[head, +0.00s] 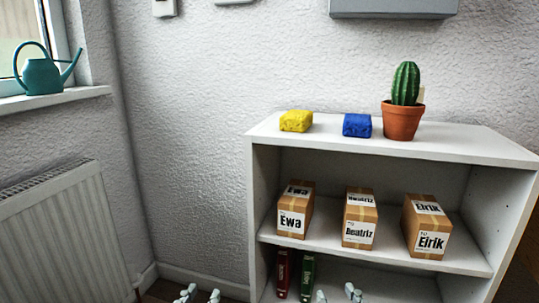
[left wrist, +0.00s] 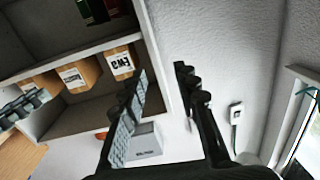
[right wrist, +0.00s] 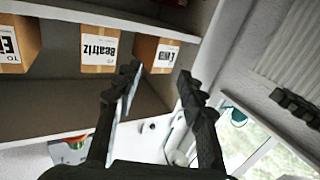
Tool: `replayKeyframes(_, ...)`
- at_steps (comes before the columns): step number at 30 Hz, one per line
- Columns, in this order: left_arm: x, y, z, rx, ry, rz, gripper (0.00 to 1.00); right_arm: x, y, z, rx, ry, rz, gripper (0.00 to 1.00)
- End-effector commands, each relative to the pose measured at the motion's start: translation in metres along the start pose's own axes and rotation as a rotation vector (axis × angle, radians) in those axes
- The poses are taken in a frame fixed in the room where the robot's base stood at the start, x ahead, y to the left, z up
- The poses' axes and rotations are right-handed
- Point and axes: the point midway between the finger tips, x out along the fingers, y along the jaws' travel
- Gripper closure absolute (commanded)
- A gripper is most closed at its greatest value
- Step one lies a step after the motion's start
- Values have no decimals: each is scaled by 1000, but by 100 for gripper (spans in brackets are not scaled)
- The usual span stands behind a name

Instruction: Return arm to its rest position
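My left gripper (head: 200,294) shows only by its fingertips at the bottom edge of the head view, left of the shelf unit. In the left wrist view its two fingers (left wrist: 160,85) stand apart with nothing between them. My right gripper (head: 338,294) shows by its fingertips at the bottom edge, in front of the shelf's lower part. In the right wrist view its fingers (right wrist: 157,80) are also apart and empty. Neither gripper visibly touches anything. The rest of both arms is hidden below the head view.
A white shelf unit (head: 251,190) holds boxes labelled Ewa (head: 291,222), Beatriz (head: 358,232) and Eirik (head: 430,240). Red (head: 283,272) and green (head: 307,277) books stand below. A yellow block (head: 296,121), blue block (head: 357,125) and potted cactus (head: 403,120) are on top. A radiator (head: 65,235) is left.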

Motion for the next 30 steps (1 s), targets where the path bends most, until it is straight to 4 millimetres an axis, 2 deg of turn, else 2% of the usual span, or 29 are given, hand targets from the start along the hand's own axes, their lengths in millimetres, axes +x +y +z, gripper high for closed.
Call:
replayKeyframes(2,-10,-18,46,16,-249,-26,69,-10,18,46,-17,-249,26,60)
replayKeyframes(3,-20,-26,73,22,-374,-41,69,-20,26,73,-22,-375,40,60)
replayKeyframes(5,-42,-40,112,28,-558,-63,69,-42,40,112,-28,-558,63,60)
replayKeyframes(6,-60,-48,134,30,-675,-78,69,-60,48,134,-30,-675,77,60)
replayKeyframes(9,-108,-65,176,30,-930,-113,69,-109,65,176,-30,-931,112,60)
replayKeyframes(12,-151,-77,201,24,-1119,-141,69,-151,77,201,-25,-1120,140,60)
replayKeyframes(15,-180,-83,214,19,-1239,-157,69,-180,83,214,-20,-1239,157,60)
replayKeyframes(18,-194,-86,219,16,-1293,-165,69,-194,86,219,-17,-1293,166,60)
replayKeyframes(30,-196,-86,221,16,-1302,-166,69,-196,86,221,-16,-1301,166,60)
